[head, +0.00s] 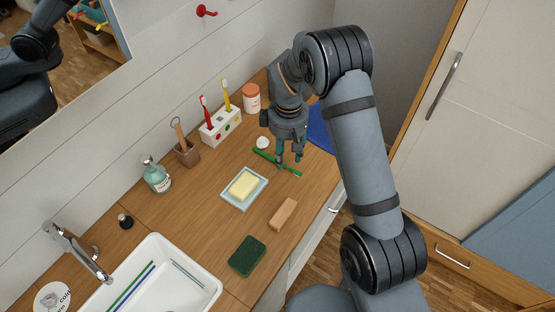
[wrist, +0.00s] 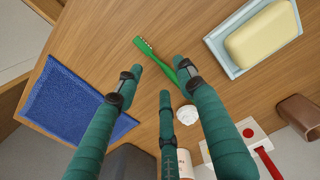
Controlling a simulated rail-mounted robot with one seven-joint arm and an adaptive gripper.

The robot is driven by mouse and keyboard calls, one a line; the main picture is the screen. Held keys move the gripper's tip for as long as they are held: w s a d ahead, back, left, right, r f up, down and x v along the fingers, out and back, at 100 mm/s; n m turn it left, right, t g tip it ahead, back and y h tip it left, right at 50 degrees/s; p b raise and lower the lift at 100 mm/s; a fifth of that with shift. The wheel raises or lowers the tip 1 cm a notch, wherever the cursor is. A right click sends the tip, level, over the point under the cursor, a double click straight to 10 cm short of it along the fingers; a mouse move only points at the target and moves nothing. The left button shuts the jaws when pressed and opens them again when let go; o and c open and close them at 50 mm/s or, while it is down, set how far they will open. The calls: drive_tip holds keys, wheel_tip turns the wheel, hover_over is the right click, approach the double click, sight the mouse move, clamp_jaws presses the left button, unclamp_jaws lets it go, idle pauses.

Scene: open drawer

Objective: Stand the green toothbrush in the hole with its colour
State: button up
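The green toothbrush (head: 292,171) lies flat on the wooden counter, and its bristle end shows in the wrist view (wrist: 152,52). My gripper (head: 288,162) is over the toothbrush, pointing down. In the wrist view its three dark green fingers (wrist: 160,76) are spread, with the toothbrush passing below and between the tips; part of the handle is hidden behind a finger. I cannot tell whether a finger touches it. The white holder (head: 221,127) stands by the wall with coloured dots on its front. A red toothbrush (head: 206,112) and a yellow toothbrush (head: 226,95) stand in it.
Nearby are a soap dish (head: 243,204) with yellow soap, a blue cloth (wrist: 68,100), a small white round thing (head: 262,142), and an orange-lidded jar (head: 251,99). A brown cup (head: 187,153), a wooden block (head: 283,214) and a green sponge (head: 247,256) stand farther off.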

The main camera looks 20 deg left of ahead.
sight(286, 164)
drive_tip(key=shift+f, duration=1.6)
drive_tip(key=shift+c, duration=1.4)
drive_tip(key=c, duration=0.7)
clamp_jaws()
